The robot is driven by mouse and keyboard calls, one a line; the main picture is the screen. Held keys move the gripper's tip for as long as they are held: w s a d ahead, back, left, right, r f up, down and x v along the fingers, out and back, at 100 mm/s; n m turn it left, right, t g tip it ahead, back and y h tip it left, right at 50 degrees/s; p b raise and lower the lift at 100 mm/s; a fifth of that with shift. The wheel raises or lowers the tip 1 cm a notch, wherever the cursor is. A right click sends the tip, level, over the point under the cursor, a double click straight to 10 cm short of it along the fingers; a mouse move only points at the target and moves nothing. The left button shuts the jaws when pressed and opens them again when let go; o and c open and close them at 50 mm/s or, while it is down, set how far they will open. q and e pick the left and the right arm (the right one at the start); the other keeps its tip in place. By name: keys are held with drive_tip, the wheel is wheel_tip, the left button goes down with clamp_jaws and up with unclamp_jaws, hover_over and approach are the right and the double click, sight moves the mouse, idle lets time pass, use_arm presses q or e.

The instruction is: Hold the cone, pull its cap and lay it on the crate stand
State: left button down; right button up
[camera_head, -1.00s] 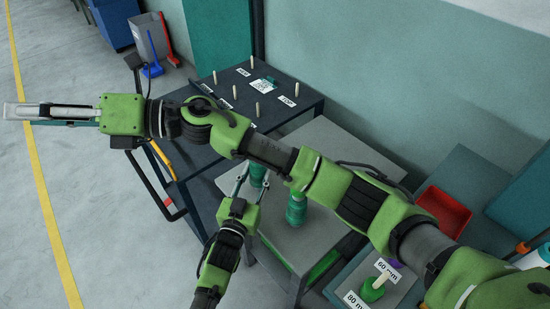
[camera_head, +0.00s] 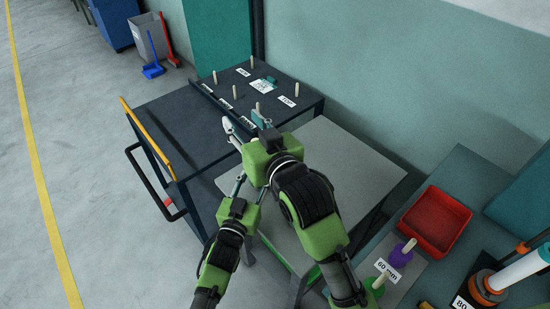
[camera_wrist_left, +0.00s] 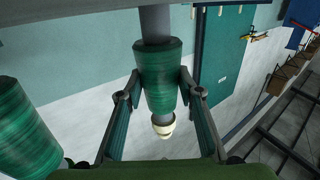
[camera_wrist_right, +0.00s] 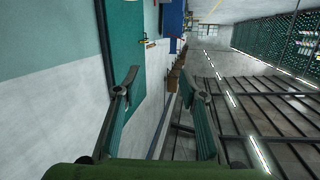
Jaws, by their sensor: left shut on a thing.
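The green cone (camera_wrist_left: 158,75) stands between my left gripper's fingers (camera_wrist_left: 160,88) in the left wrist view, with a pale cream cap (camera_wrist_left: 163,126) on one end and a grey shaft at the other. My left gripper (camera_head: 250,185) is shut on the cone; in the head view my right arm hides the cone. My right gripper (camera_head: 246,124) is just beyond the left one, over the near edge of the dark table. In the right wrist view its fingers (camera_wrist_right: 158,85) are apart with nothing between them. I cannot tell which surface is the crate stand.
A dark table (camera_head: 185,135) with upright pegs and labels stands behind a grey-topped table (camera_head: 345,155). A second green cone (camera_wrist_left: 25,130) shows in the left wrist view. A red tray (camera_head: 435,220), a purple cone (camera_head: 402,254) and a green one (camera_head: 375,284) are at right.

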drive_tip(key=s+d+f+g+h, duration=0.1)
drive_tip(key=s+d+f+g, duration=0.1)
drive_tip(key=s+d+f, duration=0.4)
drive_tip(key=shift+n, duration=0.3)
drive_tip(key=x, duration=1.2)
drive_tip(key=shift+d+f, duration=0.1)
clamp_jaws()
drive_tip(key=shift+r, duration=1.15)
drive_tip(key=shift+r, duration=0.1)
drive_tip(key=shift+r, duration=1.9)
